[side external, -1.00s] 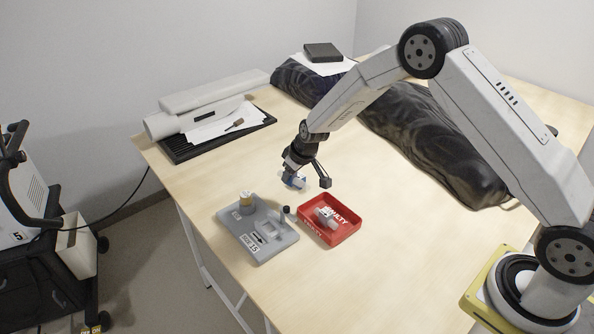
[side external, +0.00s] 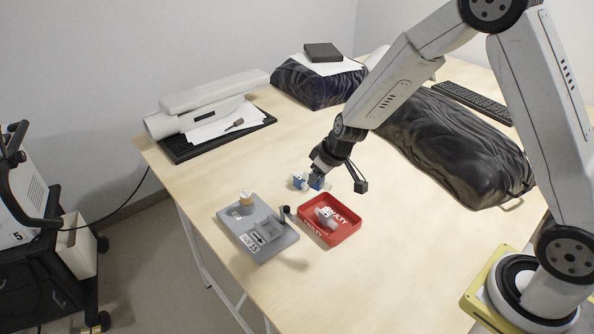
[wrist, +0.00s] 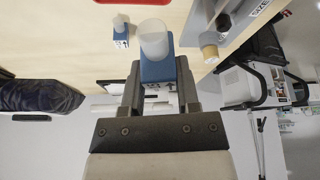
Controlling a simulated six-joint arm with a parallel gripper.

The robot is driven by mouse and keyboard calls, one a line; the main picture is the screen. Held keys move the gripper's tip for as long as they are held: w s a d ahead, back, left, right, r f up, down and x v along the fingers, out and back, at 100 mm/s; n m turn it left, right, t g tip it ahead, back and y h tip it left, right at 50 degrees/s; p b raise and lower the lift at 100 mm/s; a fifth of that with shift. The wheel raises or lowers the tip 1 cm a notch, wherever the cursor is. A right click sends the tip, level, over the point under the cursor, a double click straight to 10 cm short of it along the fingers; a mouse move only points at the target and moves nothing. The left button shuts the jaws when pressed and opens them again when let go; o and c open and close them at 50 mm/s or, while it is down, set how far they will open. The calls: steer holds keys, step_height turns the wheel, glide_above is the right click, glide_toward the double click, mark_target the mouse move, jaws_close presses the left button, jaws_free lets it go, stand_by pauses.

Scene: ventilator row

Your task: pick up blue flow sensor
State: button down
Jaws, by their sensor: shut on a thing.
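My gripper (side external: 320,172) is shut on a blue flow sensor (side external: 316,183) and holds it over the table. In the wrist view my gripper (wrist: 158,92) has the sensor's blue block (wrist: 157,70) between its fingers, with a whitish cylinder pointing away. The sensor looks raised above the table; the exact gap is hard to tell. A second blue and white sensor (side external: 299,181) lies on the table to the left, also seen in the wrist view (wrist: 121,38).
A red tray (side external: 345,238) marked FAULTY holds a grey-white part (side external: 326,216). Left of it is a grey fixture plate (side external: 270,250) with a small black-topped post. Dark bags (side external: 455,150), a keyboard (side external: 472,101) and a white device (side external: 215,92) stand farther back.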

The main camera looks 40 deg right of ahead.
steer(key=shift+a, duration=0.15)
stand_by(0.7)
steer(key=w+a+f+m+h, duration=0.1)
steer(key=w+a+m, duration=0.1)
steer(key=a, duration=1)
steer(key=shift+w+a+f, duration=0.2)
steer(key=shift+w+f, duration=0.05)
steer(key=shift+w, duration=0.6)
steer(key=shift+f, duration=0.2)
steer(key=shift+f, duration=2.2)
steer(key=shift+f, duration=1.25)
stand_by(1.4)
